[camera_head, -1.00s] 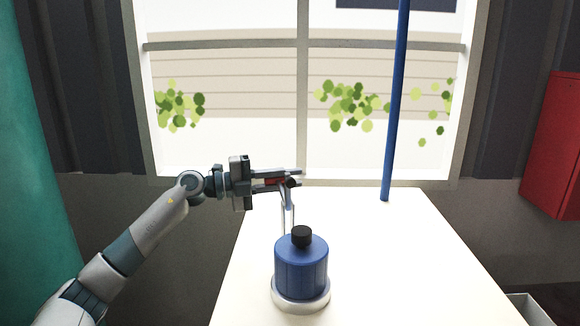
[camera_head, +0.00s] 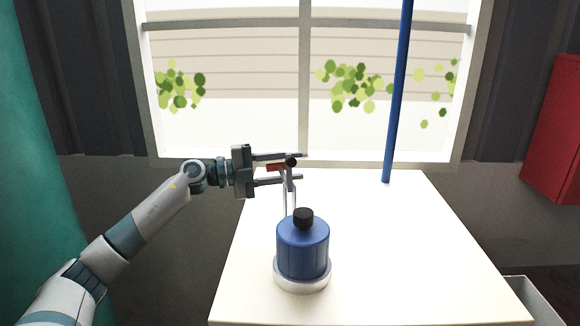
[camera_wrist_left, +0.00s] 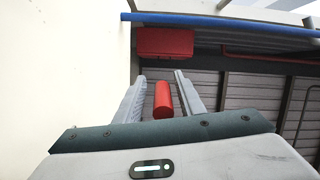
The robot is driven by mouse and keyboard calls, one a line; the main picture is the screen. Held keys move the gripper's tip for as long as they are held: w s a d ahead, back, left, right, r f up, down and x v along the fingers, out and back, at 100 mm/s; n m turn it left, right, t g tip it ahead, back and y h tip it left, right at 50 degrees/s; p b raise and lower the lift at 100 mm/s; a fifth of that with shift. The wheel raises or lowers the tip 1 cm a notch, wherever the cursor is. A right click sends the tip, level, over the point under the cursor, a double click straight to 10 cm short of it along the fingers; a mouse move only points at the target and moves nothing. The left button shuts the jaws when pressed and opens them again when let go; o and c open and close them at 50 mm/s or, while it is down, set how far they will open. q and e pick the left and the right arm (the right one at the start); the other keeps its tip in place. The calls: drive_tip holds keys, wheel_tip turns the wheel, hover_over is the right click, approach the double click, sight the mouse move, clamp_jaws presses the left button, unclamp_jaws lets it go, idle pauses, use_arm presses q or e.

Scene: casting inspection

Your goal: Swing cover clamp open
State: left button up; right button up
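The cover clamp stands just behind a blue canister (camera_head: 302,250) with a black cap, on the white table. In the left wrist view the red handle (camera_wrist_left: 163,100) lies between the two fingers, with a gap on each side. My right gripper is not in view.
The canister sits on a pale round base (camera_head: 302,284). A blue pole (camera_head: 396,100) stands at the table's far edge. A red box (camera_head: 555,130) is on the wall at right. The right side of the white table (camera_head: 420,250) is clear.

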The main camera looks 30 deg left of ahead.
use_arm(q)
drive_tip(key=shift+s, duration=0.1)
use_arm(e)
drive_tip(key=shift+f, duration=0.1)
